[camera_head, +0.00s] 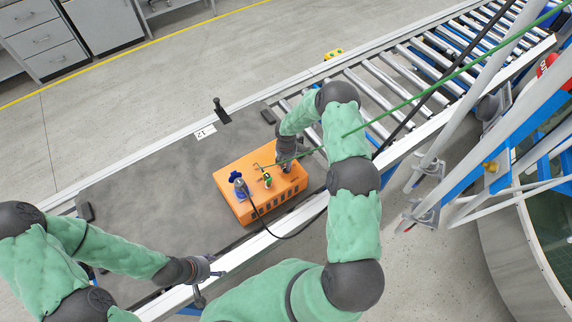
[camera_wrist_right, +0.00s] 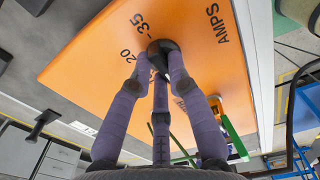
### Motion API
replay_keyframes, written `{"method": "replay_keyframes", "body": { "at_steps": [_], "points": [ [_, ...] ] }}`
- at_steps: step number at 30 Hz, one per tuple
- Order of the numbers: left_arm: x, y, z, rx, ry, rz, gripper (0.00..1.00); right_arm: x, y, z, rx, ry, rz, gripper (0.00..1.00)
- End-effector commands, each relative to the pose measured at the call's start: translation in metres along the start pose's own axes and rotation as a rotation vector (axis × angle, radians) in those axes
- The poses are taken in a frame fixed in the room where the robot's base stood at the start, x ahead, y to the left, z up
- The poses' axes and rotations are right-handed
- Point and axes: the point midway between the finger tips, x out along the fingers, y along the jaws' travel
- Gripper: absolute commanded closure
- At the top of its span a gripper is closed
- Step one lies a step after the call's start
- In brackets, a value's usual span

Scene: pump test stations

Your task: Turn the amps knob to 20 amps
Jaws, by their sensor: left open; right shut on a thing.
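The orange box (camera_head: 233,197) sits on the grey mat; its orange face (camera_wrist_right: 90,62) fills much of the right wrist view. That face carries the printed marks "20", "35" and "AMPS". My right gripper (camera_wrist_right: 160,55) is shut on the black amps knob (camera_wrist_right: 163,46), with its purple fingers around it. The fingers hide part of the knob, and I cannot tell where it points. In the head view my right gripper (camera_head: 284,164) is at the box's right end and hides the knob. My left gripper (camera_head: 210,281) is open and empty near the front rail, away from the box.
The grey mat (camera_head: 140,180) is clear at left; rollers (camera_head: 400,75) extend right.

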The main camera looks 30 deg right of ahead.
Motion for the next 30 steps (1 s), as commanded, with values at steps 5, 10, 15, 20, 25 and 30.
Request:
{"method": "replay_keyframes", "body": {
  "at_steps": [5, 10, 15, 20, 25, 30],
  "points": [
    [0.008, -0.003, 0.0, 0.0, 0.0, 0.0, 0.43, 0.001, 0.001, 0.001, 0.059, -0.001, 0.001, 1.0],
    [0.021, -0.007, -0.001, 0.0, 0.0, 0.0, 0.43, 0.003, 0.001, 0.001, 0.171, -0.001, 0.001, 1.0],
    [0.036, -0.013, -0.001, 0.0, 0.0, 0.0, 0.43, 0.003, 0.001, 0.002, 0.323, -0.001, 0.002, 1.0],
    [0.049, -0.018, -0.002, 0.0, 0.0, 0.0, 0.43, 0.003, 0.001, 0.003, 0.477, -0.001, 0.003, 1.0],
    [0.063, -0.022, -0.002, 0.0, 0.0, 0.0, 0.43, 0.003, 0.0, 0.003, 0.639, 0.0, 0.002, 1.0],
    [0.075, -0.027, -0.003, 0.0, 0.0, 0.0, 0.43, 0.003, -0.001, 0.003, 0.799, 0.0, 0.002, 1.0]
  ]
}}
